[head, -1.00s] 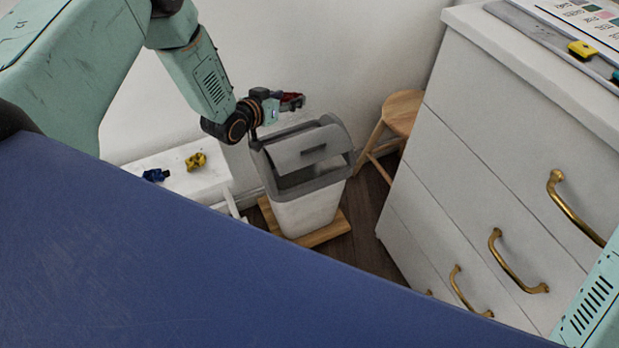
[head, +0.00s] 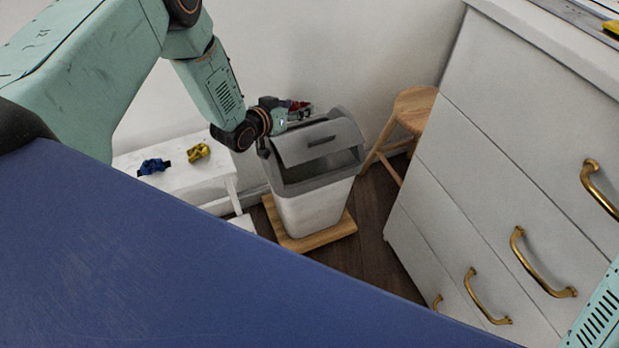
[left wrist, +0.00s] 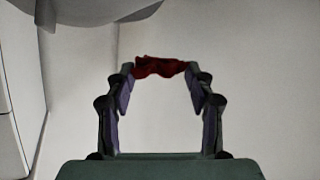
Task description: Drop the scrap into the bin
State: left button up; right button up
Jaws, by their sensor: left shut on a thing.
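The scrap (left wrist: 160,67) is a small dark red piece of cloth. In the left wrist view it is pinched between the fingertips of my left gripper (left wrist: 160,72). In the head view my left gripper (head: 298,112) is over the back left rim of the bin, and the scrap shows there only as a small red patch. The bin (head: 312,208) is white with a grey rim and a tilted grey lid (head: 318,141). A dark opening shows below the lid. My right gripper is out of view.
The bin stands on a wooden board (head: 318,240). A white bench (head: 180,183) at left holds a blue item (head: 153,166) and a yellow item (head: 199,152). A wooden stool (head: 413,108) stands behind right, and a white drawer cabinet (head: 480,150) fills the right.

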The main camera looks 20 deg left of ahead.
pick_arm(q)
jog(key=o, duration=0.7)
jog(key=v, duration=1.2)
dwell(0.4)
jog(key=x, duration=1.2)
jog(key=shift+r+p, duration=0.5)
jog(key=shift+r, duration=0.15)
jog(key=shift+f, duration=0.15)
